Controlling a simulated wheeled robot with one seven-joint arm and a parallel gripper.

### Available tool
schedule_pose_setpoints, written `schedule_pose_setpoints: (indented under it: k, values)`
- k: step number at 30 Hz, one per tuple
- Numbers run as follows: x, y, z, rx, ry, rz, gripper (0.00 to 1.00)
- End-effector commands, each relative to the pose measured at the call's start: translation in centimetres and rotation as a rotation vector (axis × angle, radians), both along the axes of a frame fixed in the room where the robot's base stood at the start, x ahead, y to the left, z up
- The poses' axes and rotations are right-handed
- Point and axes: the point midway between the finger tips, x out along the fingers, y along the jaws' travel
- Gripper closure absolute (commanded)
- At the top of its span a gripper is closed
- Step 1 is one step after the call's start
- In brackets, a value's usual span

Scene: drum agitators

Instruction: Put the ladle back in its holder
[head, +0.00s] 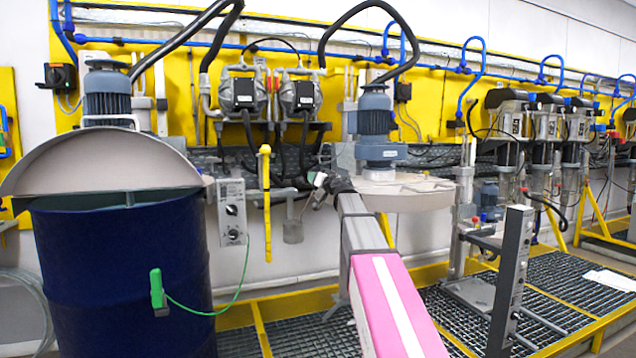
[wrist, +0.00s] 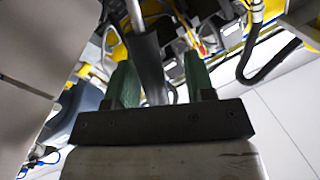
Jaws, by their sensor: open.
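A small grey cup-shaped piece on a thin upright stem, which looks like the ladle (head: 292,231), hangs low in front of the wall, left of my gripper (head: 320,180). I cannot tell what holds it up, and no holder is clearly made out. In the wrist view my gripper (wrist: 160,72) has its two green fingers apart. A grey rod (wrist: 147,62) with a thinner bright upper part runs in the gap between them. I cannot tell whether it lies between the fingers or beyond them, or whether it is the ladle's handle.
A blue drum (head: 120,275) with a half-round grey lid (head: 105,163) stands at left. A yellow upright bar (head: 266,205) and a control box (head: 232,212) are beside it. A round pale lid (head: 405,193) under a motor is right of my gripper. Grating (head: 545,290) covers the floor.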

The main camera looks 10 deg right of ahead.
Motion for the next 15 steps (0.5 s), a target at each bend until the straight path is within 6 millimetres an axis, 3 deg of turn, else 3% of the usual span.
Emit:
schedule_pose_setpoints:
  k: [3, 15]
  values:
    - [0.1, 0.0, 1.0, 0.0, -0.001, 0.001, 0.51]
    - [-7.5, -2.7, 0.4, 0.0, 0.0, -0.001, 0.51]
